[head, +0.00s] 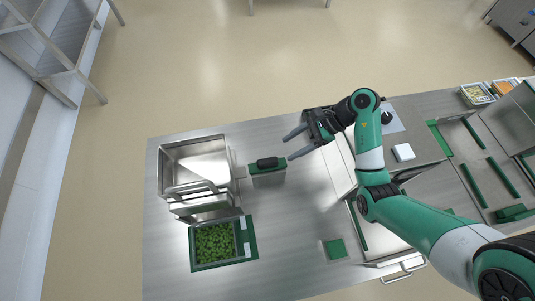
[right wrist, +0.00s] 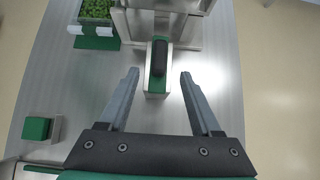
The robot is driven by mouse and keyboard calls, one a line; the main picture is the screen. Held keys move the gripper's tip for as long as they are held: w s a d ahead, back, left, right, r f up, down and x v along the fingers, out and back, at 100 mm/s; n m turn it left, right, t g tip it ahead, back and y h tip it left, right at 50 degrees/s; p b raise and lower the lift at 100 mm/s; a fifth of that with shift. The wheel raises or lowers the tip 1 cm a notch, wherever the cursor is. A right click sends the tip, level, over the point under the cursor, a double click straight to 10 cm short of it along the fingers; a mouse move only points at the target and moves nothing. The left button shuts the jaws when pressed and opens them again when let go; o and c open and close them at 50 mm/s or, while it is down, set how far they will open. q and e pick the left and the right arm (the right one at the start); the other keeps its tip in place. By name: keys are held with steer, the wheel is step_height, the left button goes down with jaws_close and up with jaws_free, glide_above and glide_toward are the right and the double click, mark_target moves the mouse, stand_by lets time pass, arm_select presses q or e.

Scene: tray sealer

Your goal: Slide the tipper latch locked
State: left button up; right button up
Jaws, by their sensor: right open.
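The tipper (head: 196,160) is a steel bin at the left of the steel table. The latch's black handle (head: 267,163) sits on a small green and steel block (head: 268,172) at the bin's right side. The handle also shows in the right wrist view (right wrist: 159,58), upright in the picture at top centre. My right gripper (head: 290,148) is open and empty, just to the right of the handle. In the right wrist view its fingers (right wrist: 159,74) lie to either side of the handle, apart from it. My left gripper is not in view.
A green-edged tray of green produce (head: 214,243) stands below the bin. A small green block (head: 336,249) lies on the table's front part. The sealer machine with green strips (head: 489,167) fills the right side. The table between bin and machine is mostly clear.

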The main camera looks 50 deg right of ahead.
mark_target(268, 161)
steer(key=b+x, duration=0.6)
steer(key=x, duration=0.4)
steer(key=shift+f+b, duration=0.2)
steer(key=shift+b, duration=0.1)
steer(key=shift+w+a+f, duration=0.1)
steer(key=shift+w+a, duration=0.05)
steer(key=shift+a, duration=0.15)
jaws_close()
stand_by(0.5)
